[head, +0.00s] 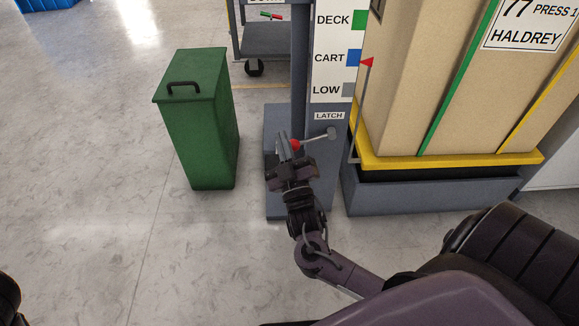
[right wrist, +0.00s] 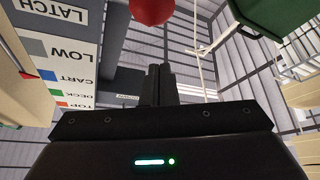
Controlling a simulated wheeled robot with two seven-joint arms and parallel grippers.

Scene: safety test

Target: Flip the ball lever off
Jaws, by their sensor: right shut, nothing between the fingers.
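The ball lever has a red ball (head: 295,145) at its left end. A thin rod runs from it to a grey pivot (head: 331,133) on the right, below the LATCH label (head: 329,115). My right gripper (head: 283,142) is shut and empty, its fingers just left of the ball in the head view. In the right wrist view the red ball (right wrist: 152,10) is at the top edge, partly cut off, beyond the shut fingertips (right wrist: 160,72). I cannot tell whether they touch. My left gripper is out of view.
A green bin (head: 197,125) with a dark handle stands left of the grey post (head: 299,60). A tan load with a yellow base (head: 450,161) stands at the right, with a small red flag (head: 366,62) beside it.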

